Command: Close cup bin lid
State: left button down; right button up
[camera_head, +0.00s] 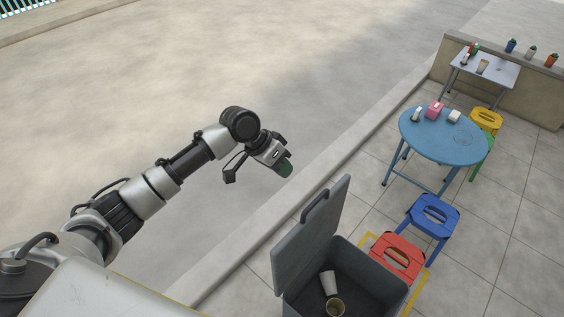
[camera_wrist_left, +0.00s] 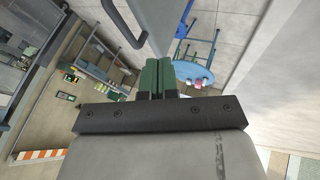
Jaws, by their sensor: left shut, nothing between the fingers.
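The cup bin (camera_head: 350,282) is a dark grey box at the bottom of the head view, with cups (camera_head: 329,283) inside. Its lid (camera_head: 310,238) stands open, raised on the bin's left side, with a dark handle (camera_head: 315,207) near its top edge. My left gripper (camera_head: 286,169) is above and to the left of the lid, apart from it, with its green fingers shut and empty. In the left wrist view the shut green fingers (camera_wrist_left: 158,77) show in the middle, and a grey panel with a dark bar handle (camera_wrist_left: 124,24), apparently the lid, is beyond them. My right gripper is not in view.
A red stool (camera_head: 397,257) stands right beside the bin, and a blue stool (camera_head: 433,214) is behind it. A round blue table (camera_head: 445,135) with small items is farther back. A kerb (camera_head: 330,145) runs diagonally past the bin; the pavement on the left is clear.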

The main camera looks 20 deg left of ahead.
pick_arm(q)
jog(key=d+f+p, duration=0.2)
jog(key=d+f, duration=0.3)
jog(key=d, duration=0.2)
jog(key=shift+s+f+p, duration=0.2)
jog(key=shift+s+p, duration=0.1)
jog(key=shift+p, duration=0.05)
jog(key=shift+d, duration=0.1)
